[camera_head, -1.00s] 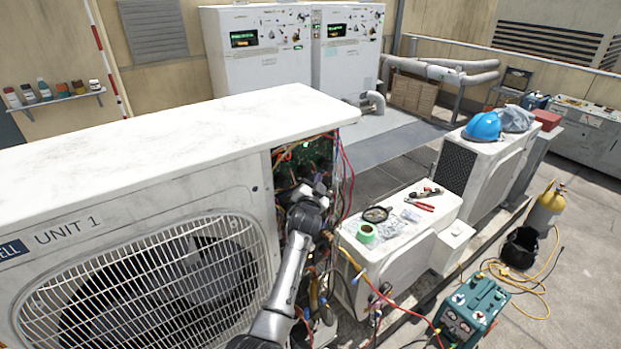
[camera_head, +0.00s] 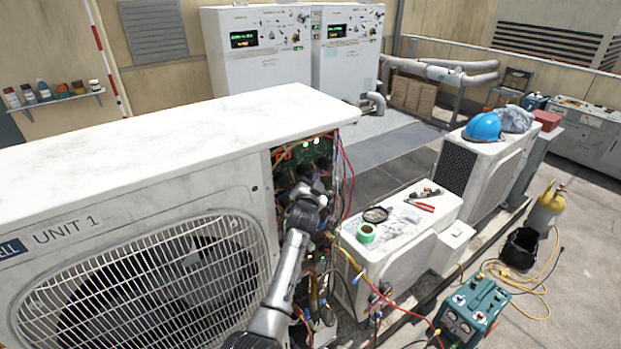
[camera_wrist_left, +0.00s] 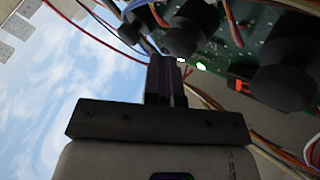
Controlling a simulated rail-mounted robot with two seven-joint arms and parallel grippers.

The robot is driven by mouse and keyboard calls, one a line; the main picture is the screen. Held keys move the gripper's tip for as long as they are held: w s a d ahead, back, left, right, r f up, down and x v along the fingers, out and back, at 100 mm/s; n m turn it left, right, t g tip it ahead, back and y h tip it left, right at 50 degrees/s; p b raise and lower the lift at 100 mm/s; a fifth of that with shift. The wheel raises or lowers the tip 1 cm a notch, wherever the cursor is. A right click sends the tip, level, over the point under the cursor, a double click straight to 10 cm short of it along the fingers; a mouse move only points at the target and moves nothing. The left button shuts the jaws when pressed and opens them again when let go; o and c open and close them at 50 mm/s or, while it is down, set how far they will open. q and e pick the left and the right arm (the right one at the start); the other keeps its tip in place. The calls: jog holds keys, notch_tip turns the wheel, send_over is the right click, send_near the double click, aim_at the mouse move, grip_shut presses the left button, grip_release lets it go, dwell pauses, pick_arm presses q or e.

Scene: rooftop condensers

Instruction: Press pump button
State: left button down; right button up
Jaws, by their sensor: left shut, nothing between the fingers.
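The large white condenser marked UNIT 1 (camera_head: 150,160) has its right end open, with wires and a green circuit board (camera_head: 322,150). My left gripper (camera_head: 306,188) reaches into that opening, partly hidden by its own wrist. In the left wrist view its shut fingers (camera_wrist_left: 167,78) hold nothing and point at the board (camera_wrist_left: 258,30), close to a glowing green light (camera_wrist_left: 200,67). A red part (camera_wrist_left: 240,86) sits to the right of them. Contact cannot be told. I cannot pick out a pump button for sure. My right gripper is not in view.
Loose wires (camera_head: 346,175) hang around the opening. A low white unit (camera_head: 400,245) with tape and tools stands close on the right. A teal machine (camera_head: 472,308) with hoses stands at the lower right. Two white cabinets (camera_head: 258,50) stand behind.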

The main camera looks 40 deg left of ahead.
pick_arm(q)
jog(key=shift+s+d, duration=0.15)
jog(key=shift+d, duration=0.25)
jog(key=s+d, duration=0.1)
jog(key=d, duration=0.4)
jog(key=shift+s+d, duration=0.3)
jog(key=shift+d, duration=0.1)
dwell(0.5)
dwell(0.4)
